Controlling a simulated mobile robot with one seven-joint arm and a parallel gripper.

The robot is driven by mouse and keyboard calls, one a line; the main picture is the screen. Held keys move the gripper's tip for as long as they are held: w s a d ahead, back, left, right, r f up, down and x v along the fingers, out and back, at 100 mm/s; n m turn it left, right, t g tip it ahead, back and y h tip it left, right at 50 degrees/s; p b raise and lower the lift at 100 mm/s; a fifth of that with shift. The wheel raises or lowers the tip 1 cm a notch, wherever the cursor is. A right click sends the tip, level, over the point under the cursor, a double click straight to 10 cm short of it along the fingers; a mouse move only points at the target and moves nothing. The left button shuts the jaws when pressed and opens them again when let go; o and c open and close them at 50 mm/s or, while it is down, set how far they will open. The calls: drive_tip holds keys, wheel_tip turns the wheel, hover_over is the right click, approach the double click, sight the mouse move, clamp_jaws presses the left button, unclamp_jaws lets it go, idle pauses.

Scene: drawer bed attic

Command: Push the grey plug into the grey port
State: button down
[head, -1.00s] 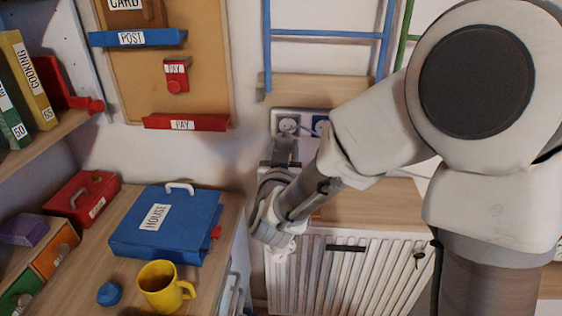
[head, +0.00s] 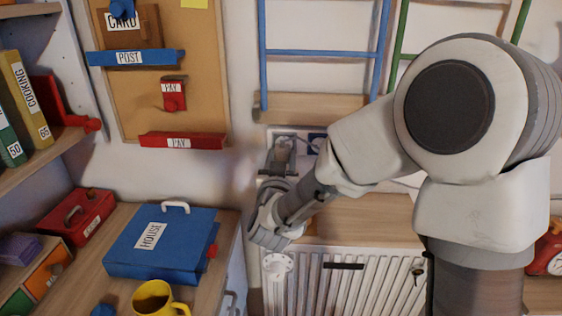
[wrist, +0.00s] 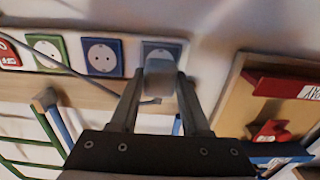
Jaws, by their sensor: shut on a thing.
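My gripper (wrist: 160,88) is shut on the grey plug (wrist: 159,76), a rounded grey block between the two fingers in the wrist view. The grey port (wrist: 174,46) is directly beyond the plug, and the plug covers part of its face. I cannot tell whether plug and port touch. In the head view my gripper (head: 279,170) is up at the wall in front of the grey port (head: 273,141); its fingers and the plug hide most of the port.
In the wrist view a blue port (wrist: 102,57), a green port (wrist: 47,50) and a red port (wrist: 8,53) sit in a row left of the grey one. A red shelf (wrist: 289,88) is at right. A white radiator (head: 340,285) stands below my arm.

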sight(283, 151)
drive_tip(key=shift+w, duration=1.1)
drive_tip(key=shift+b, duration=0.7)
idle(1.4)
drive_tip(key=shift+w, duration=0.55)
idle(0.3)
drive_tip(key=shift+c, duration=1.5)
unclamp_jaws()
